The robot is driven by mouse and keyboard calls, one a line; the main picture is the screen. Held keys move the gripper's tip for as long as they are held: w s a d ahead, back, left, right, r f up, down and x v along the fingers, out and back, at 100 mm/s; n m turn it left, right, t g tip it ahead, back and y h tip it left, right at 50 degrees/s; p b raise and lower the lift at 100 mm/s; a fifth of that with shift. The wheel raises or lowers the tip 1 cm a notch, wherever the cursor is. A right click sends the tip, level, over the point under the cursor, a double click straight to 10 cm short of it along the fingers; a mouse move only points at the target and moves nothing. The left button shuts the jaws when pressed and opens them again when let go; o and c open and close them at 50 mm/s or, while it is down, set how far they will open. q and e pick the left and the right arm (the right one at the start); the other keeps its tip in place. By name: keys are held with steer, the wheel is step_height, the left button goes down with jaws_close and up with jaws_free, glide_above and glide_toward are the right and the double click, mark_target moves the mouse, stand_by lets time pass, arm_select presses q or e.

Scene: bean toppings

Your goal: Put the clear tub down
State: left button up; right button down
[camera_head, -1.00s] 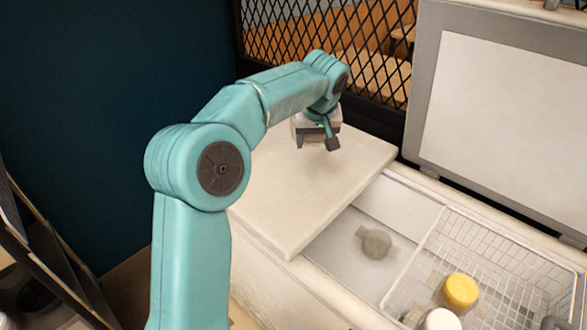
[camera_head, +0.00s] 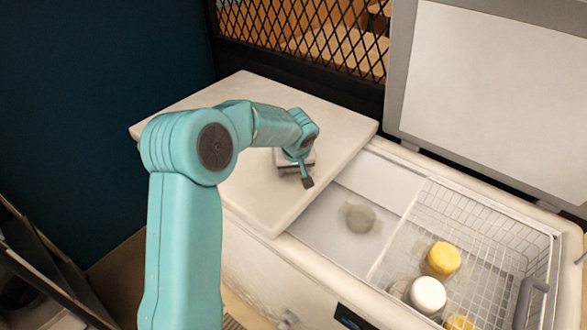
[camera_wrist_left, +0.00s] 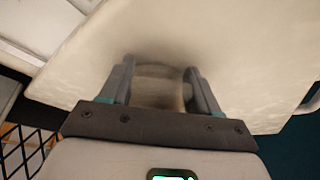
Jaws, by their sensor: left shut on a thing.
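My left gripper (camera_head: 298,176) is over the white closed lid (camera_head: 215,105) on the left part of the freezer chest. In the left wrist view my left gripper (camera_wrist_left: 157,82) is shut on the clear tub (camera_wrist_left: 158,88), which looks see-through and brownish between the two fingers. In the head view the gripper and wrist mostly hide the tub. I cannot tell whether the tub touches the lid surface. My right gripper is not in view.
The chest's right part is open, with a wire basket (camera_head: 490,225) holding yellow-topped (camera_head: 443,258) and white-topped (camera_head: 428,295) tubs. A round grey item (camera_head: 360,218) lies left of the basket. A raised lid (camera_head: 490,90) and black mesh (camera_head: 300,30) stand behind. The closed lid is otherwise clear.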

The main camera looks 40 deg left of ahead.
arm_select(q)
steer(key=o, duration=1.1)
steer(key=shift+f, duration=0.1)
steer(key=shift+c, duration=0.2)
steer(key=shift+d, duration=0.1)
steer(key=v, duration=1.2)
steer(key=shift+b, duration=0.3)
